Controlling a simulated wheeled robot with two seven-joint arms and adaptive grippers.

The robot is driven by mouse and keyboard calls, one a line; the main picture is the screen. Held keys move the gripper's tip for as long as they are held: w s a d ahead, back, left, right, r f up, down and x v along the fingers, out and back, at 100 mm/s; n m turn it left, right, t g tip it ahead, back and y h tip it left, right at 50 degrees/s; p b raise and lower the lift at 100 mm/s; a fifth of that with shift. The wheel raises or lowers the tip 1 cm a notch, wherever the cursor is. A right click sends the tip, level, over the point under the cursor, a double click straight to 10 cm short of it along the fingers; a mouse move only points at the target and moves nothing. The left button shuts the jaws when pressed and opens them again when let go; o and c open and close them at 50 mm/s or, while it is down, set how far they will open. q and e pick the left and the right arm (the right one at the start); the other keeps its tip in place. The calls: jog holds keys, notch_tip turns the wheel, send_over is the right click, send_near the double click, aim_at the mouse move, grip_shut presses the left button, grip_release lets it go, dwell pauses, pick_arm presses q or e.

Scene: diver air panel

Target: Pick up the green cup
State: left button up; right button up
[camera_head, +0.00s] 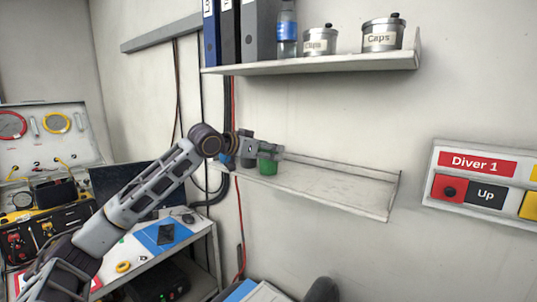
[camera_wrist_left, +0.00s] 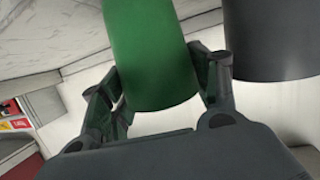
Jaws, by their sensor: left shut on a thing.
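The green cup (camera_head: 268,166) is at the left part of the lower wall shelf (camera_head: 340,185) in the head view. My left gripper (camera_head: 268,151) reaches in from the left and is shut on the cup. In the left wrist view the green cup (camera_wrist_left: 150,50) fills the space between the two fingers of my left gripper (camera_wrist_left: 165,100). A dark grey cup (camera_wrist_left: 275,40) stands close beside it on the right in that view. I cannot tell whether the green cup touches the shelf. My right gripper is not in view.
An upper shelf (camera_head: 310,66) with binders (camera_head: 259,30), a bottle (camera_head: 287,30) and two metal tins (camera_head: 382,36) hangs above. The right part of the lower shelf is clear. A Diver 1 sign (camera_head: 478,163) is on the wall at right. A cluttered desk stands at lower left.

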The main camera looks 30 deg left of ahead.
pick_arm(q)
notch_tip(320, 180, up, 10)
jog(key=p, duration=0.1)
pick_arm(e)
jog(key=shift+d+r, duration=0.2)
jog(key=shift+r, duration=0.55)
pick_arm(q)
jog(key=shift+f, duration=0.1)
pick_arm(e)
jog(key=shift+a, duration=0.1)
